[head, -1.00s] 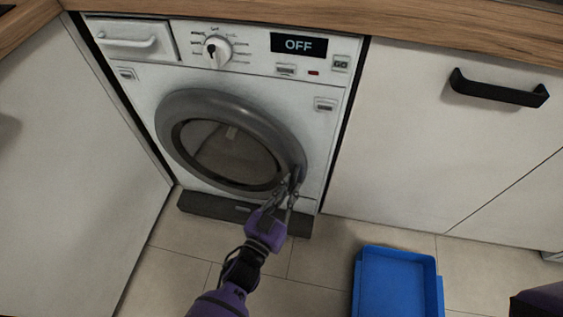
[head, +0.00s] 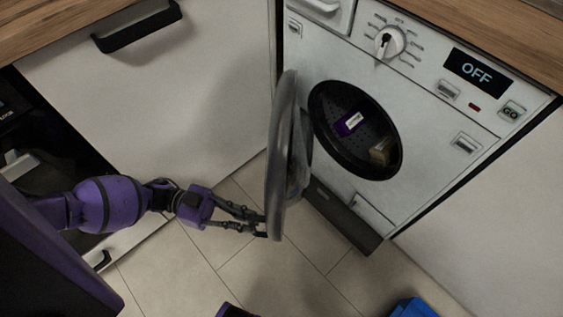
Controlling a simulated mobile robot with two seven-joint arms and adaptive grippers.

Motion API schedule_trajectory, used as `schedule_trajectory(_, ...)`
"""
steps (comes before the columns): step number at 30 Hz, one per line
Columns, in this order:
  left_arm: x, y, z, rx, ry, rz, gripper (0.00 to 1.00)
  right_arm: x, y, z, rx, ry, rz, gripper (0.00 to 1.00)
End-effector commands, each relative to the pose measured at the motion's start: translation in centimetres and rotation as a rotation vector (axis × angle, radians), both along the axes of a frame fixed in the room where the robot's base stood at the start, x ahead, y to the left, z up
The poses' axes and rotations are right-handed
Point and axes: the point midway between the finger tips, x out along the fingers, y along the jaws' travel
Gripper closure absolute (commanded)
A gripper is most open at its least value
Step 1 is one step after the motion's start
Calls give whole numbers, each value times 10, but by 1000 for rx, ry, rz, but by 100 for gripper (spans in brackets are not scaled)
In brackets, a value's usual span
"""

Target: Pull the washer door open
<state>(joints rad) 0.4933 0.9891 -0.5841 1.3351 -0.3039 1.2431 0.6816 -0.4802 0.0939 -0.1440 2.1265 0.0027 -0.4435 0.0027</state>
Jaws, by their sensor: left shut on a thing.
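The washer (head: 440,120) is white, with a dial and a display reading OFF, at the upper right of the head view. Its round grey door (head: 284,150) stands wide open, swung out to the left and seen nearly edge-on. My left gripper (head: 264,229) is shut on the door's rim at its lower free edge. The dark drum (head: 335,135) is exposed, with a small purple-and-white item (head: 351,122) and a tan item (head: 382,152) inside. At the bottom edge a small purple part of mine shows; the right gripper's fingers are not visible.
A white cabinet front with a black handle (head: 137,27) is left of the washer. A lower compartment at the far left stands open and dark. A blue tray (head: 413,308) is on the tiled floor at the lower right. The floor below the door is clear.

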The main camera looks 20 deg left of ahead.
Motion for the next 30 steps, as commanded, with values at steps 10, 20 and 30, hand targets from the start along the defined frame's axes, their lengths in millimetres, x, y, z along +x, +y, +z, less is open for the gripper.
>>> schedule_trajectory(10, -7, 44, -3, 5, 5, 6, 100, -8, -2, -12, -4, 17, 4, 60)
schedule_trajectory(20, -5, 48, -2, 6, 3, 9, 100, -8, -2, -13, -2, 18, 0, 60)
schedule_trajectory(30, -5, 47, -1, 4, 1, 9, 70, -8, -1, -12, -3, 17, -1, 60)
